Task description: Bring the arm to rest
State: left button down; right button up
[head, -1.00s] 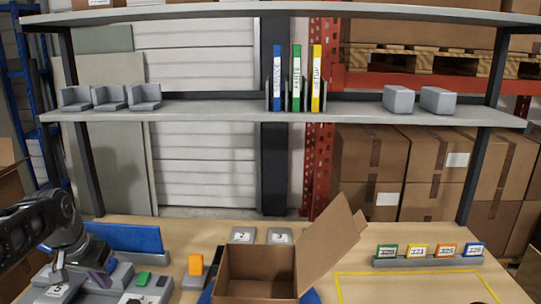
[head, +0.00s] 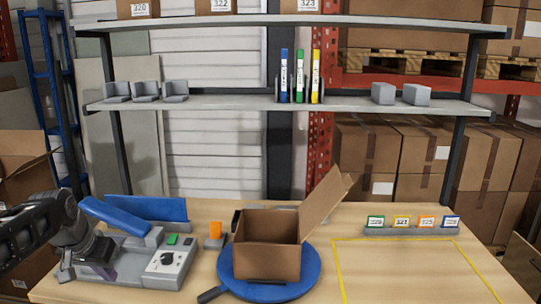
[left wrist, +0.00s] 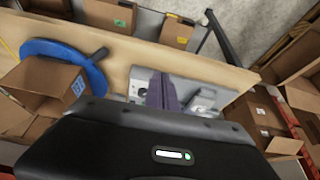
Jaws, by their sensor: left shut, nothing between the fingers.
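My left gripper (head: 104,270) is at the left of the bench, above the left end of a grey device with a blue lever (head: 117,216), a green button and a dial. In the left wrist view its purple fingers (left wrist: 163,92) are shut with nothing between them. The grey device (left wrist: 200,92) lies behind them there. I cannot tell whether the fingers touch it. My right gripper is not in view.
An open cardboard box (head: 268,246) stands on a round blue turntable (head: 312,272) with a dark handle. A yellow-taped area (head: 400,270) is clear at the right, with a row of numbered cards (head: 410,231) behind it. A shelf (head: 230,104) spans the back.

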pick_arm(q)
jog(key=w+d+f+n+t+h, duration=0.1)
jog(key=w+d+f, duration=0.25)
jog(key=f, duration=0.25)
jog(key=w+d+f+t, duration=0.1)
jog(key=w+d+f, duration=0.25)
jog(key=f, duration=0.25)
jog(key=s+d+f+n+h, duration=0.1)
jog(key=s+d+f, duration=0.2)
jog(key=d+f, duration=0.4)
jog(key=s+d+f+h, duration=0.15)
jog(key=d+f, duration=0.25)
jog(key=f, duration=0.4)
jog(key=s+d+f+g, duration=0.2)
jog(key=s+d+f, duration=0.3)
jog(key=s, duration=0.4)
jog(key=s+d+f+g, duration=0.2)
jog(key=s+d+f, duration=0.4)
jog(key=s, duration=0.3)
jog(key=s+d+f+g, duration=0.2)
jog(key=s+d+f, duration=0.3)
jog(key=s, duration=0.4)
jog(key=shift+s+d+f+m+h, duration=0.15)
jog(key=shift+s+d+m+h, duration=0.15)
jog(key=shift+s+m+h, duration=0.15)
jog(key=shift+w, duration=0.1)
